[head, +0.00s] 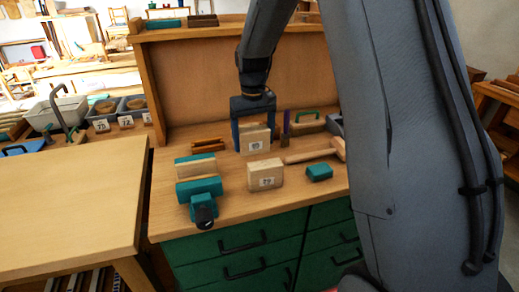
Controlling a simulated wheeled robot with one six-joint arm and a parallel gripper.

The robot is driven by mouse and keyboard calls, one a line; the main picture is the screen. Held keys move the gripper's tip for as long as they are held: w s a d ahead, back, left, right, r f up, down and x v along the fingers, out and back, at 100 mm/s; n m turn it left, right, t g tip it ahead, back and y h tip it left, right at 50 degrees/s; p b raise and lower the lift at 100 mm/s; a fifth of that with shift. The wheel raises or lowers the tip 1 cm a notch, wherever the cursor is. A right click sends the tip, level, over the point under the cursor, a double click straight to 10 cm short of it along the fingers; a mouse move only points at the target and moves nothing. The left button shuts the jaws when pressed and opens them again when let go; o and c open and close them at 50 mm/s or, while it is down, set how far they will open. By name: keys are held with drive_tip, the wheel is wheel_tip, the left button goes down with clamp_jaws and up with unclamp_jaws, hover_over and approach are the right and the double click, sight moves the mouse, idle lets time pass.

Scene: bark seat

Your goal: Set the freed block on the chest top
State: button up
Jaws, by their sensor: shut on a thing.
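My gripper (254,131) is shut on a pale wooden block (255,143) with a white number label, one finger at each side. The held block is upright over the back middle of the chest top (230,222). I cannot tell whether its underside touches the wood. A second pale block (265,180) with a label stands on the chest top in front of it, apart from it.
A wooden mallet (317,153) and a small teal block (319,173) lie to the right. Wooden pieces (208,145) lie left of my gripper. A purple-handled tool (286,123) stands behind. A back panel rises behind the chest. Bare wood shows along the front edge.

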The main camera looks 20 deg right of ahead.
sight(254, 151)
drive_tip(key=shift+f+p, duration=0.5)
drive_tip(key=shift+f, duration=1.95)
drive_tip(key=shift+f, duration=0.15)
drive_tip(key=o, duration=1.2)
wheel_tip(254, 151, up, 12)
drive_tip(key=b, duration=0.2)
drive_tip(key=shift+f+b, duration=0.2)
drive_tip(key=shift+b, duration=0.2)
drive_tip(key=shift+r, duration=0.2)
drive_tip(key=shift+s, duration=0.35)
drive_tip(key=s+f, duration=0.4)
drive_tip(key=s, duration=0.8)
drive_tip(key=s+f+m, duration=0.1)
drive_tip(key=s+f, duration=0.4)
drive_tip(key=s, duration=0.7)
drive_tip(key=shift+s+f+t, duration=0.2)
drive_tip(key=shift+s+t, duration=0.1)
drive_tip(key=shift+s, duration=0.05)
